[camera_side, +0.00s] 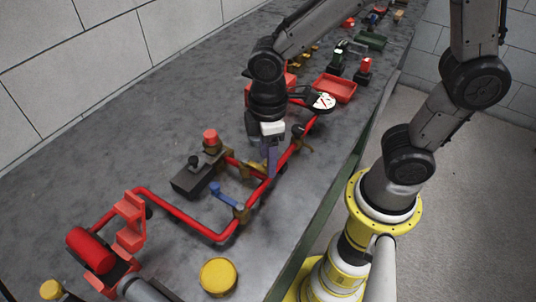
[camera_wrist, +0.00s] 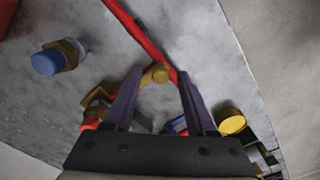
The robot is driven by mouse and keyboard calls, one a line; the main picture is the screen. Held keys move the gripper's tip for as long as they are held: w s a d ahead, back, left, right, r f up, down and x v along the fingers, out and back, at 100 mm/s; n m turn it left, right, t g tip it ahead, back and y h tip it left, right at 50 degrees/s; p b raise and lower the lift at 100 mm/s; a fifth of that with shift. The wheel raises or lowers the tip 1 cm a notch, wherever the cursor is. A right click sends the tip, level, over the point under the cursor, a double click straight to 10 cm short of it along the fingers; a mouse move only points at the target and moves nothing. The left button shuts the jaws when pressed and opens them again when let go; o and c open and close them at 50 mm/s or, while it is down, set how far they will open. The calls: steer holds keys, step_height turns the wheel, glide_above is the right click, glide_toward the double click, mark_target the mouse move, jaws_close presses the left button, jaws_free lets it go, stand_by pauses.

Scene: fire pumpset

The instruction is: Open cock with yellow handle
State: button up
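My gripper (camera_wrist: 159,73) points down over the red pipework, its two purple fingers spread apart. A small yellow-brown handle or knob (camera_wrist: 154,74) on the red pipe shows between the fingertips in the wrist view, with a visible gap to the right finger. The left fingertip is close to it; I cannot tell whether they touch. In the side view my gripper (camera_side: 271,160) stands at the brass cock body (camera_side: 256,169) on the red pipe, and the fingers hide part of it.
A blue-handled cock (camera_side: 222,194) sits on the pipe nearer the camera. A red-capped dark unit (camera_side: 211,140) stands to the left. A round gauge (camera_side: 323,101) is behind my gripper. A loose yellow disc (camera_side: 218,276) lies in front. Bare bench top lies at the left.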

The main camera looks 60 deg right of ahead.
steer(key=shift+r, duration=0.1)
step_height(320, 180, up, 14)
steer(key=shift+f, duration=0.2)
stand_by(0.3)
